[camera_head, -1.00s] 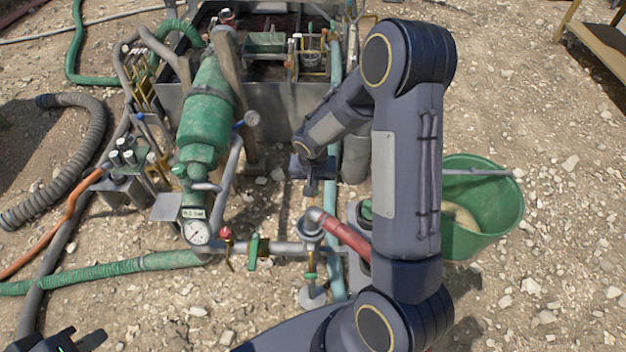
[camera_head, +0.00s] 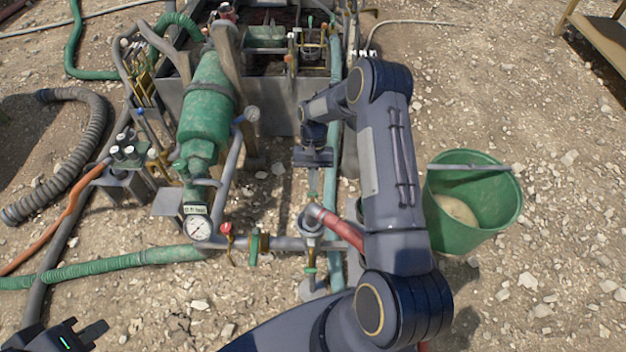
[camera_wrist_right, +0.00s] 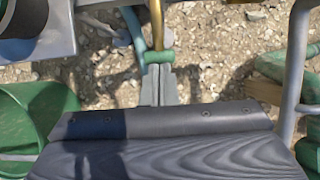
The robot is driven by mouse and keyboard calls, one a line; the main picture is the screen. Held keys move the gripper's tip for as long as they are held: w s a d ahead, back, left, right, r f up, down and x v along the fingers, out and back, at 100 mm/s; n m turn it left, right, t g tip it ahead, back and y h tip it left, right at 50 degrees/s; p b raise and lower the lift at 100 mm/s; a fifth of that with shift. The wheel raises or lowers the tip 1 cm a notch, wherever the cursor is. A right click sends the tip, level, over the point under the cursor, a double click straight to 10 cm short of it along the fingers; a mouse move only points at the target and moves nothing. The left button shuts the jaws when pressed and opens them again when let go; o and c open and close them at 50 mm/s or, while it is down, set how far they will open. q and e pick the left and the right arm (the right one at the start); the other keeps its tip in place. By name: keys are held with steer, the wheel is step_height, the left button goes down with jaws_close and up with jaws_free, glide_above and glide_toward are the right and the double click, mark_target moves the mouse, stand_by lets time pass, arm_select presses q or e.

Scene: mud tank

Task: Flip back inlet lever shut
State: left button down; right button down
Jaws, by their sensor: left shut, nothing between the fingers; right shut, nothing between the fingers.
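In the head view a pipe run with valve levers crosses the ground below the green cylinder; I cannot tell which one is the back inlet lever. One has a red handle (camera_head: 226,229) and another a green handle (camera_head: 254,249). My right gripper (camera_head: 313,184) points down behind the red hose joint, its fingers together and empty. In the right wrist view its shut fingertips (camera_wrist_right: 158,72) are close to a green collar (camera_wrist_right: 154,57) with a brass-coloured bar (camera_wrist_right: 157,22); contact is unclear. My left gripper (camera_head: 92,332) is shut and empty at the bottom left, far from the valves.
The green cylinder (camera_head: 206,110) with a pressure gauge (camera_head: 198,228) stands left of my right gripper. A red hose (camera_head: 343,231) runs beneath my right arm. A green bucket (camera_head: 465,235) is at right. The metal tank (camera_head: 272,105) stands behind. Gravel at the right is open.

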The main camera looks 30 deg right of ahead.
steer(key=shift+s+a+f+b, duration=0.1)
steer(key=shift+f+b, duration=0.75)
steer(key=shift+f, duration=0.2)
steer(key=shift+s+f+b, duration=0.1)
steer(key=shift+f+b, duration=0.75)
steer(key=shift+f, duration=0.15)
steer(key=shift+r+p, duration=0.45)
steer(key=shift+r, duration=0.35)
